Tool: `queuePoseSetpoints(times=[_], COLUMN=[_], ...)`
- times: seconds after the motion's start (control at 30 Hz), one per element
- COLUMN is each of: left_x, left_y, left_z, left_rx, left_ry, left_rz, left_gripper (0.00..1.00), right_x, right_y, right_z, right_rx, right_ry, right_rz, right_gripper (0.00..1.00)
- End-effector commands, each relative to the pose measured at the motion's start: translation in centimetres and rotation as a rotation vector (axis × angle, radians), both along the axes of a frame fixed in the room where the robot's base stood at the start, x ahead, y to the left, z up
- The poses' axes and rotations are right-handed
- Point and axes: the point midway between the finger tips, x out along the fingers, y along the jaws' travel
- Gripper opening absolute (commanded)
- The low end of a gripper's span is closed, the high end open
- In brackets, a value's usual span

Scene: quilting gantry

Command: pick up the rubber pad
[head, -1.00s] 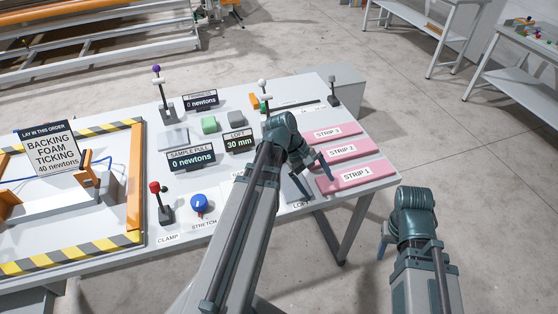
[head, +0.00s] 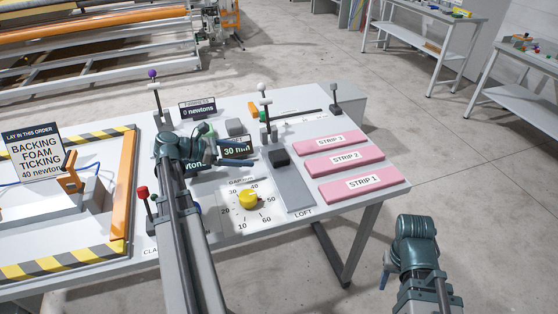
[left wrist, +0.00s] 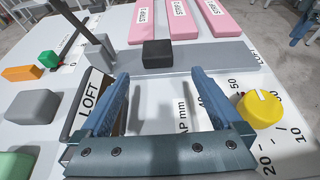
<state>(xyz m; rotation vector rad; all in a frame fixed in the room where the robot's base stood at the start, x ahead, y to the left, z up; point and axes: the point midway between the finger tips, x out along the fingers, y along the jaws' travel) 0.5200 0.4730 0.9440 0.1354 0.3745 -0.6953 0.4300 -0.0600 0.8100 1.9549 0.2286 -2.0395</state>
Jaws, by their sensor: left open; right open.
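No block is labelled as the rubber pad, so I cannot tell for sure which one it is. A dark grey block (head: 236,126) lies on the table behind the loft display; it shows at left in the left wrist view (left wrist: 33,107). A green block (left wrist: 15,165) is at that view's lower left corner, mostly hidden by my arm in the head view. A black block (head: 280,157) sits on the grey loft gauge plate. My left gripper (left wrist: 155,85) is open and empty above the table near the loft display. My right gripper (head: 385,268) is open, off the table's right side.
Pink strips (head: 345,165) lie at the table's right. The loft display (head: 237,148) and a yellow knob (head: 248,198) are close to my left gripper. Upright levers (head: 264,112) stand behind. A striped frame (head: 122,195) is at left.

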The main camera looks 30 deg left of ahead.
Motion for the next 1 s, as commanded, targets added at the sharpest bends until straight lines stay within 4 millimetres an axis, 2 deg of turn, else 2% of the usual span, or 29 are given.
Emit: queuePoseSetpoints(times=[0.1,0.33,0.5,0.77,1.0], left_x=[1.6,4.4,5.4,5.8,8.0], left_y=[-1.5,-3.8,-4.6,-4.8,-6.1], left_z=[-1.3,-2.7,-3.1,-3.2,-4.3], left_rx=[0.001,0.002,0.003,0.003,0.002], left_ry=[0.000,0.001,0.000,0.000,0.001], left_rz=[-0.006,-0.005,-0.003,-0.003,-0.005], left_gripper=[1.00,1.00,1.00,1.00,1.00], right_x=[0.0,0.0,0.0,0.0,0.0], right_y=[0.0,0.0,0.0,0.0,0.0], right_z=[-1.3,-2.7,-3.0,-3.1,-4.3], right_rx=[0.000,0.000,0.000,0.000,0.000], right_ry=[0.000,0.000,0.000,0.000,0.000], right_rz=[0.000,0.000,0.000,0.000,0.001], right_gripper=[0.50,0.50,0.50,0.50,0.50])
